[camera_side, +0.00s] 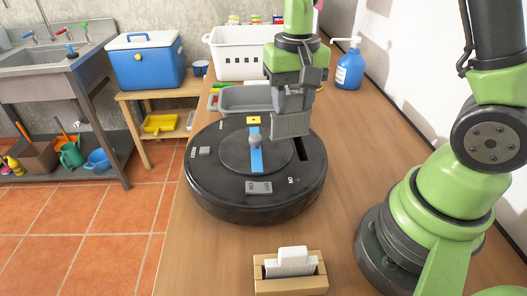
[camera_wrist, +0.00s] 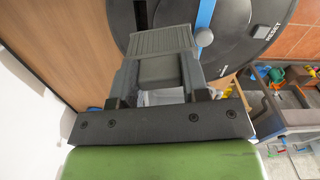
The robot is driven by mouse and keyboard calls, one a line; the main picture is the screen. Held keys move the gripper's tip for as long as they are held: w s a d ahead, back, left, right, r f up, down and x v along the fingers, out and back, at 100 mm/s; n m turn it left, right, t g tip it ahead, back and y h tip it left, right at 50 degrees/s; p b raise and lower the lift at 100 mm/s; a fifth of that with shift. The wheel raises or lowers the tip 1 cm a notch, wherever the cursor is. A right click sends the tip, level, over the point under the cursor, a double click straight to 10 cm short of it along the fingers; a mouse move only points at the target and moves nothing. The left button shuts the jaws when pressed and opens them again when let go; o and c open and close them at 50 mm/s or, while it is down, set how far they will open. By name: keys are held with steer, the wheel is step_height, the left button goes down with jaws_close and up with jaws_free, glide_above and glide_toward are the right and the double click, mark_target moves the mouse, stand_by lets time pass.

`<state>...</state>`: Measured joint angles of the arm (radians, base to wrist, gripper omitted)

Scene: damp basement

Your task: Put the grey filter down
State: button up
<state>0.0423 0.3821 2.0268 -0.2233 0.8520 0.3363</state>
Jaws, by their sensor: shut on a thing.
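My gripper (camera_side: 293,102) is shut on the grey filter (camera_side: 290,125), a ribbed panel hanging upright below the fingers. In the wrist view the filter (camera_wrist: 160,43) sits between the two fingers (camera_wrist: 158,80). It is over the right back part of a round black robot vacuum (camera_side: 220,192), close to a dark slot (camera_side: 304,150) in its top. I cannot tell whether the filter touches the vacuum. A grey tray (camera_side: 243,98) stands behind the vacuum, partly hidden by my gripper.
A wooden holder (camera_side: 290,286) with a white piece (camera_side: 290,262) stands at the front. A white basket (camera_side: 238,62) and a blue bottle (camera_side: 349,68) are at the back. The bench (camera_side: 370,140) is clear right of the vacuum; its left edge drops to the tiled floor.

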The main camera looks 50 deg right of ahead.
steer(key=n, duration=0.3)
steer(key=a+n, duration=0.1)
steer(key=n, duration=0.2)
steer(key=shift+w+n, duration=0.2)
steer(key=shift+n, duration=0.1)
steer(key=w+d+f, duration=0.1)
steer(key=w+d, duration=0.3)
steer(key=d, duration=0.8)
steer(key=w+d+f, duration=0.1)
steer(key=w+d, duration=0.2)
steer(key=d, duration=0.9)
steer(key=f, duration=1)
steer(key=shift+d, duration=0.3)
steer(key=shift+f, duration=0.1)
